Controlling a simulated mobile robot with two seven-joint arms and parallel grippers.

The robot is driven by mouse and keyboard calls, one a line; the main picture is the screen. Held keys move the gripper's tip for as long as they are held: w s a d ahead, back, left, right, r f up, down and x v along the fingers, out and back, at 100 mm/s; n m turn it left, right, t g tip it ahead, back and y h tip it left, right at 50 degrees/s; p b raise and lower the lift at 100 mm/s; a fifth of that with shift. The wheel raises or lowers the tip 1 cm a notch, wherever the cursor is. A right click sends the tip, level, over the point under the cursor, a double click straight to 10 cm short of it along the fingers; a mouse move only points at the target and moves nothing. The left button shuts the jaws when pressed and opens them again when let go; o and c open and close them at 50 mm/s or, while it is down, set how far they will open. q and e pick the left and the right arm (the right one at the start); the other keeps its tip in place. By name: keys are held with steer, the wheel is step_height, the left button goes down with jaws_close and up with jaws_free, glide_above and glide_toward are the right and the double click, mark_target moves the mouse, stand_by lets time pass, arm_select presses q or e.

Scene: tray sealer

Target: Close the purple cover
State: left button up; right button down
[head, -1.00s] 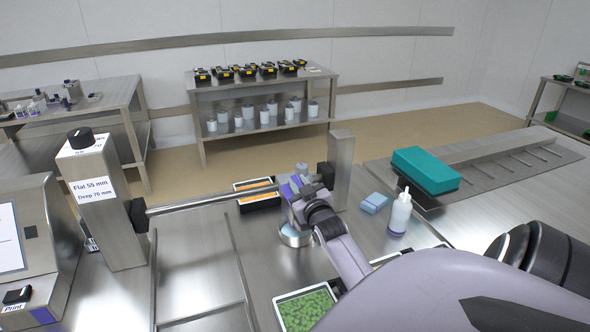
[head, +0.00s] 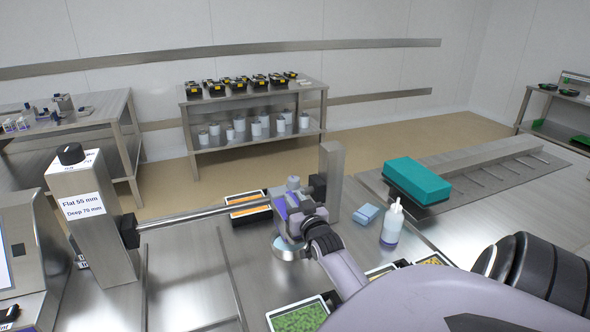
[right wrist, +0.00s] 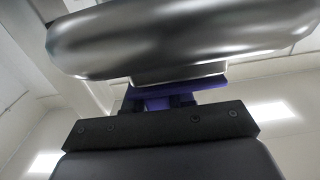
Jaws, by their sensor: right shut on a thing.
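My right gripper (head: 288,218) is at the right end of a round metal bar (head: 200,215) that runs between two metal posts. It is shut on this bar. In the right wrist view the bar (right wrist: 180,40) fills the top, close above the dark gripper body. Small purple parts show at the gripper in the head view, and a purple piece (right wrist: 175,95) shows below the bar in the wrist view. I cannot tell whether they belong to the cover or to my gripper. No whole purple cover can be made out. My left gripper is out of view.
The left post (head: 95,225) carries a white label; the right post (head: 331,185) stands close to my gripper. A tray of orange food (head: 248,207) lies behind the bar, a green-filled tray (head: 298,318) in front. A bottle (head: 391,225) and teal box (head: 416,180) are right.

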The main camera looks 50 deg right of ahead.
steer(key=shift+f, duration=0.1)
steer(key=c, duration=1)
jaws_free()
steer(key=shift+c, duration=0.2)
steer(key=shift+s, duration=0.1)
steer(key=shift+v, duration=3.5)
